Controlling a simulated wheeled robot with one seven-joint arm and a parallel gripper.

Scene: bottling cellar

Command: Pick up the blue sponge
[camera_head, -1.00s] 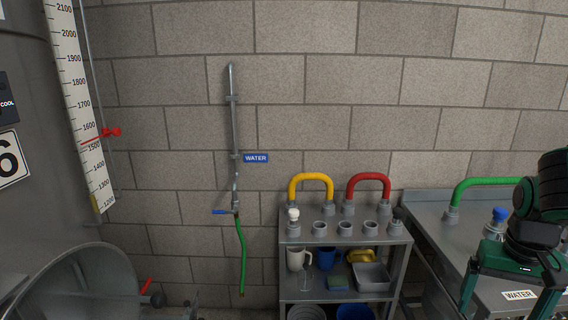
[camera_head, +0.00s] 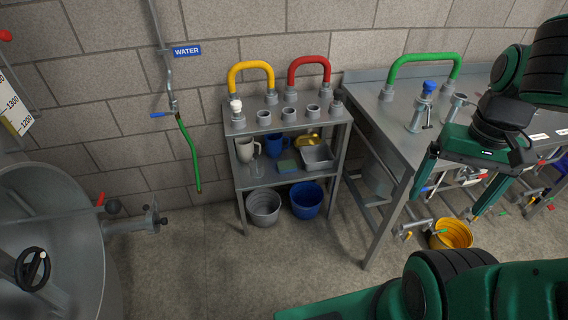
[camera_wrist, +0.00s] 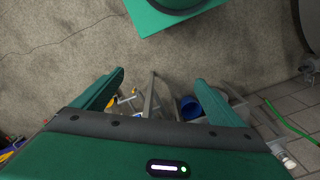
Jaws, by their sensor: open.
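On the middle shelf of the grey trolley (camera_head: 345,116) lies a small flat sponge-like block (camera_head: 287,166). It looks bluish green with a yellowish part; at this size I cannot tell if it is the blue sponge. No other clearly blue sponge shows. It lies between a blue mug (camera_head: 277,145) and a grey tray (camera_head: 318,158). My gripper (camera_head: 446,203) is open and empty, pointing down, well to the right of the trolley, in front of the steel table. In the wrist view my gripper (camera_wrist: 160,77) has nothing between its fingers; no sponge can be made out there.
A white jug (camera_head: 246,150) and a brass-coloured item (camera_head: 307,140) share the shelf. A grey bucket (camera_head: 263,206) and a blue bucket (camera_head: 306,200) stand below. The steel table (camera_head: 386,136) is right of the trolley, a yellow bucket (camera_head: 452,234) near my gripper. Floor before the trolley is clear.

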